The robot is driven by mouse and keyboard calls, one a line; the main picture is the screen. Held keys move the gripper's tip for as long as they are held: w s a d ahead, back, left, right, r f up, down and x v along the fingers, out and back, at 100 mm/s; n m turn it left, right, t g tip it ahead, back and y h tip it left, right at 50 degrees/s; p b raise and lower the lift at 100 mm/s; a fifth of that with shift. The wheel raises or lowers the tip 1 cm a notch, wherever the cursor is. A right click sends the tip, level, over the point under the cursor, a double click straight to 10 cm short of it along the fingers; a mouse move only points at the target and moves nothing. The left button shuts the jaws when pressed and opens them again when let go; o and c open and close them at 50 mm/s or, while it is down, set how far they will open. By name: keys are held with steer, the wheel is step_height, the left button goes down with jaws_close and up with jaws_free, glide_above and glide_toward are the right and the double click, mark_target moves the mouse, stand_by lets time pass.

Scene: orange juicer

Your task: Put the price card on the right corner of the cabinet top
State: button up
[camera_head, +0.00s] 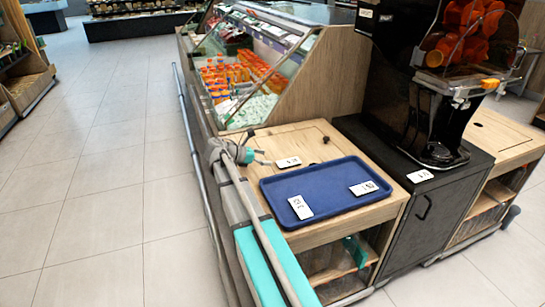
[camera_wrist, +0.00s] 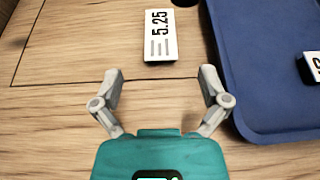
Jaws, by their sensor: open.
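A white price card (camera_head: 288,162) lies flat on the wooden cabinet top (camera_head: 318,138), behind the blue tray (camera_head: 275,196). In the wrist view this card (camera_wrist: 160,36) reads 5.25 and lies just beyond my fingertips, between their lines and beside the tray's edge. My gripper (camera_wrist: 160,74) is open and empty, with its fingers spread wider than the card. In the head view my gripper (camera_head: 263,157) is low over the cabinet's left side, pointing at the card. Two more cards, at the tray's front left (camera_head: 300,207) and right (camera_head: 363,188), lie in the tray.
A black cabinet (camera_head: 400,221) stands to the right, with another card (camera_head: 420,176) on its top and an orange juicer (camera_head: 440,110). A glass display case (camera_head: 262,60) with bottles stands behind. A dark round hole (camera_head: 326,140) is in the wooden top. Floor at left is clear.

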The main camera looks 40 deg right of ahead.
steer(key=shift+v, duration=0.95)
